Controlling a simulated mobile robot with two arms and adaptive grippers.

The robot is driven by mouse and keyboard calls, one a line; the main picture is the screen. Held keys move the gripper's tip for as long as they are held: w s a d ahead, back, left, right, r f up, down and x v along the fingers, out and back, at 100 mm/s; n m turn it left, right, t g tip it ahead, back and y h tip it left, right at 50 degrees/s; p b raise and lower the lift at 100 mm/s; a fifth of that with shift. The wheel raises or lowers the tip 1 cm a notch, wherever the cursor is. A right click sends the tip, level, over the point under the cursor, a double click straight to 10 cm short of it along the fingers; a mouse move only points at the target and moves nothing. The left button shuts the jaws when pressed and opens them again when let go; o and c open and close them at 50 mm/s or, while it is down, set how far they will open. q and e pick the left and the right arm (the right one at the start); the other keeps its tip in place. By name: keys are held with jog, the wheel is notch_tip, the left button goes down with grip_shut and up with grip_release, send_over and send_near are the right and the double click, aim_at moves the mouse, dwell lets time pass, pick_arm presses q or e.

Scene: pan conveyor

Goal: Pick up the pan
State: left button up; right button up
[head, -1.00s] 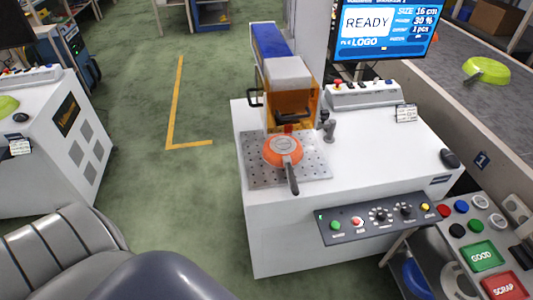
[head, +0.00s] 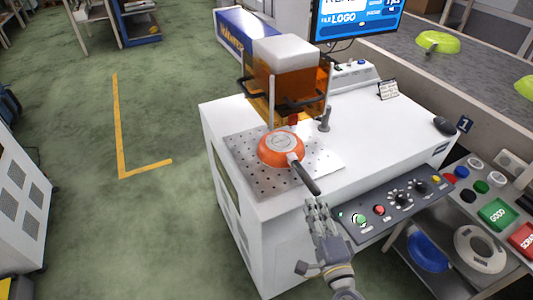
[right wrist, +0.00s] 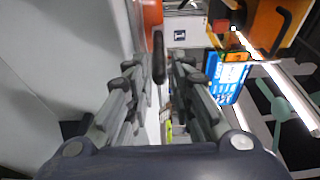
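The orange pan (head: 281,148) lies upside down, grey base up, on the perforated metal plate (head: 245,160) of the white machine. Its dark handle (head: 305,178) points toward me, out past the plate's front edge. My right gripper (head: 320,207) is just in front of the handle's end, low by the machine's front. In the right wrist view the gripper (right wrist: 159,78) is open and empty, with the handle (right wrist: 158,56) ahead between its fingertips and part of the orange pan (right wrist: 152,12) beyond. My left gripper is not in view.
The machine's orange guard (head: 290,85) stands right behind the pan, with a small grey post (head: 324,118) beside it. A button panel (head: 395,200) is right of my gripper. Green pans (head: 437,42) lie on the conveyor (head: 470,70). Open floor is at left.

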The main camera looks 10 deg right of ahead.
aim_at(307, 180)
jog(key=w, duration=1)
jog(key=shift+a+f, duration=0.15)
grip_shut()
